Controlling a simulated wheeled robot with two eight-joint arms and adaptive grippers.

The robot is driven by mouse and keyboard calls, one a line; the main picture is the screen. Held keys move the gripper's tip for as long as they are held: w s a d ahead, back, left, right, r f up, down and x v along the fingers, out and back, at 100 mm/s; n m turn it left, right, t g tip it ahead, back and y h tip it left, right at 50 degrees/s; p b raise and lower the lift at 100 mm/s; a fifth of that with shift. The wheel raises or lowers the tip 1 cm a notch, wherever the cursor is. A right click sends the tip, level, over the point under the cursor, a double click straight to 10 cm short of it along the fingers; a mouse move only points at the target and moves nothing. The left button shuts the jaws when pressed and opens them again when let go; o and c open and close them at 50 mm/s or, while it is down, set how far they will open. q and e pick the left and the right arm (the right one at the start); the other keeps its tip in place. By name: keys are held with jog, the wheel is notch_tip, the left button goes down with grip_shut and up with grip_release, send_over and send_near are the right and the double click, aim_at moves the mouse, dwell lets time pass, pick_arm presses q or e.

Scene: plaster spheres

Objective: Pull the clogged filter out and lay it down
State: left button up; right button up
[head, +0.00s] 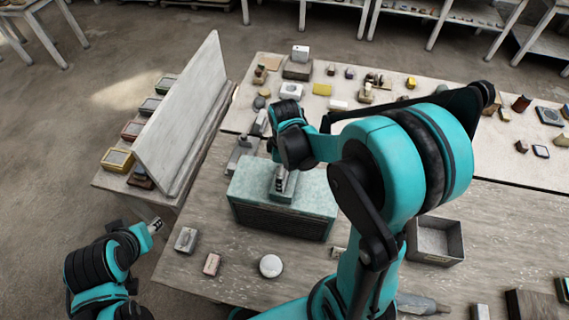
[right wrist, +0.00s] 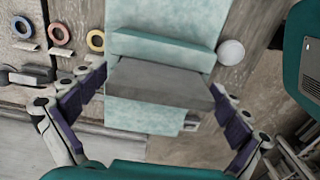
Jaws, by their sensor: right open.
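A pale green box-shaped housing with a dark front (head: 282,215) stands on the table; its pale green top also fills the middle of the right wrist view (right wrist: 160,28). A flat grey block, seemingly the filter (right wrist: 160,83), sits at the housing beside a raised green ledge. My right gripper (head: 281,187) is over the housing's top. In the right wrist view its dark-padded fingers (right wrist: 160,110) are spread wide, one on each side of the grey block, apart from it. My left gripper (head: 156,226) is off the table's left edge; its jaws are too small to read.
A white sphere (head: 270,265) and small blocks lie in front of the housing. An open grey tray (head: 436,239) is to the right. A tall pale board (head: 182,115) stands at the left. Several small items cover the back table. Coloured rings (right wrist: 59,32) show in the right wrist view.

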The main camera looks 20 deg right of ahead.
jog(key=shift+w+f, duration=0.1)
jog(key=shift+f, duration=0.6)
jog(key=shift+s, duration=0.25)
jog(key=shift+w, duration=0.1)
jog(key=c, duration=0.8)
jog(key=shift+c, duration=1)
jog(key=o, duration=0.4)
jog(key=c, duration=0.5)
jog(key=shift+c, duration=0.2)
jog(key=shift+r, duration=0.15)
